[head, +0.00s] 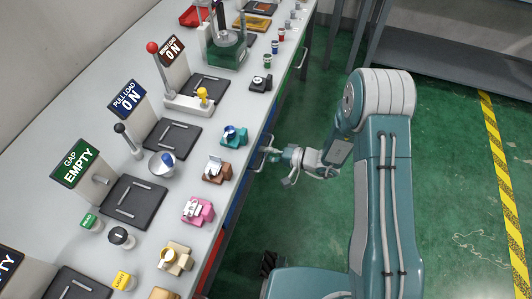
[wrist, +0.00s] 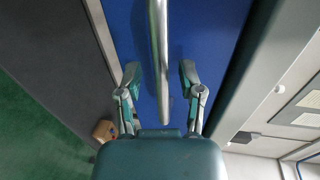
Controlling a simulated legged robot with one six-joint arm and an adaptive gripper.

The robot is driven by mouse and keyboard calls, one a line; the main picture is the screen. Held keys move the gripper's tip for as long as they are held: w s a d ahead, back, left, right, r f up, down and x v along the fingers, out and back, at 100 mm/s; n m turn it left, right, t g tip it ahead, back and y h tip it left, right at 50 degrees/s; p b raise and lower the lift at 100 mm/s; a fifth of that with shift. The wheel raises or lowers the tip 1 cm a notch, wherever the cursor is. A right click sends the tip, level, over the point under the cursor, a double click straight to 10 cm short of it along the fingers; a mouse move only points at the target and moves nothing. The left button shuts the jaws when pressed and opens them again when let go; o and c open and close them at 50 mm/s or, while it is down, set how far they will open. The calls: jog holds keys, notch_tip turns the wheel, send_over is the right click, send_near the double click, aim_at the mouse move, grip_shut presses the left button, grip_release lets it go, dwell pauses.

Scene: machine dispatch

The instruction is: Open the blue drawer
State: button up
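The blue drawer's front (wrist: 215,40) fills the middle of the wrist view, with a long metal bar handle (wrist: 158,35) across it. In the head view the blue front (head: 268,124) shows as a narrow strip under the bench edge. My gripper (wrist: 159,76) is open, with one finger on each side of the handle. The handle lies between the fingers with a gap on both sides. In the head view my gripper (head: 270,157) is at the bench's front side; its fingertips are too small to judge there. The drawer looks shut.
The white bench top (head: 225,118) holds black trays, signs, levers and small coloured fixtures near its front edge. A red front (head: 208,268) shows lower along the bench. The green floor (head: 315,215) beside the bench is mostly clear. A grey table (head: 450,60) stands at the back right.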

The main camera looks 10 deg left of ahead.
grip_shut()
jog(key=shift+d, duration=0.1)
jog(key=f+v, duration=0.3)
jog(key=v, duration=1.2)
jog(key=d+f+v, duration=0.1)
jog(key=f+v, duration=0.2)
jog(key=v, duration=1.2)
jog(key=shift+s+d+f, duration=0.2)
jog(key=shift+s+d, duration=0.2)
jog(key=shift+o, duration=0.6)
grip_release()
jog(key=shift+o, duration=0.7)
jog(key=shift+w, duration=0.1)
jog(key=shift+r, duration=0.1)
